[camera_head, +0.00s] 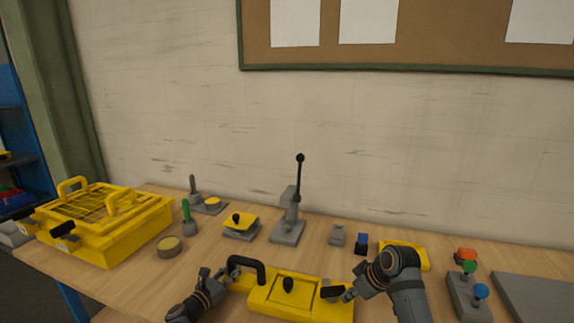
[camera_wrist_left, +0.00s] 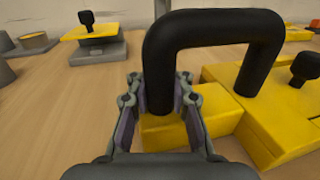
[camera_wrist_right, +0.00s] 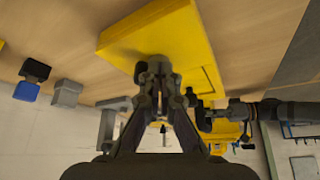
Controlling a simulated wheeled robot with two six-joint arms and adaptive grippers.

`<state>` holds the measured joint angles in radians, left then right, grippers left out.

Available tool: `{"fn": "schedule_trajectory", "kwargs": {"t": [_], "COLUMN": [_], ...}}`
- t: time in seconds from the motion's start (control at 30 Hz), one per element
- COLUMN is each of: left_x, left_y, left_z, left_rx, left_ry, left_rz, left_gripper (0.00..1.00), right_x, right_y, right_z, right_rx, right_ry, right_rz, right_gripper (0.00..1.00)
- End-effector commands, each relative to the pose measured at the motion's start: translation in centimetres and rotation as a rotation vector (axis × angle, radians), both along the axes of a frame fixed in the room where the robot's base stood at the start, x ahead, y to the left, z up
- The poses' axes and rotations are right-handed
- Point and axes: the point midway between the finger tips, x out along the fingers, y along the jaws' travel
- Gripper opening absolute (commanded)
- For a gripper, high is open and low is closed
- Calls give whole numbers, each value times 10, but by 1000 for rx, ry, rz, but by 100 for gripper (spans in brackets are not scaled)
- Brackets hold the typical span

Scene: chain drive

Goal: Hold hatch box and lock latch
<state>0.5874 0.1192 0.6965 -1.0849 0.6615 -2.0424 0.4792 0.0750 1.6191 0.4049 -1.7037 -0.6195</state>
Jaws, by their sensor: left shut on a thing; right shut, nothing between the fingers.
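The yellow hatch box (camera_head: 275,300) lies near the front of the table, with a black knob (camera_head: 288,284) on top and a black bail handle (camera_head: 250,264) at its left end. My left gripper (camera_head: 229,274) is shut on that handle; the left wrist view shows its fingers on both sides of one leg of the handle (camera_wrist_left: 164,75). The black latch grip (camera_head: 331,292) is at the box's right end. My right gripper (camera_head: 347,295) is shut and empty beside it. In the right wrist view the fingers (camera_wrist_right: 158,70) are in front of the box (camera_wrist_right: 165,38); contact with the latch is unclear.
A large yellow crate-like box (camera_head: 135,240) stands at the left. Behind the hatch box are a grey lever stand (camera_head: 288,232), a small yellow-topped plate (camera_head: 241,225) and a blue switch (camera_head: 361,243). A joystick panel (camera_head: 466,298) and grey slab (camera_head: 540,297) lie at the right.

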Motion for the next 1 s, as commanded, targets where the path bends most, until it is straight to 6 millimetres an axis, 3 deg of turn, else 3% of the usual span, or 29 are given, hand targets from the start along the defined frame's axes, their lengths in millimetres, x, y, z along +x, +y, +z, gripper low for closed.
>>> {"fn": "schedule_trajectory", "kwargs": {"t": [1.0], "left_x": [0], "left_y": [0], "left_z": [-1], "left_rx": [0], "left_ry": [1], "left_rz": [-1], "left_gripper": [0], "right_x": [15], "right_y": [-11], "right_z": [0], "right_rx": [0], "right_ry": [0], "right_rz": [0], "right_gripper": [0]}}
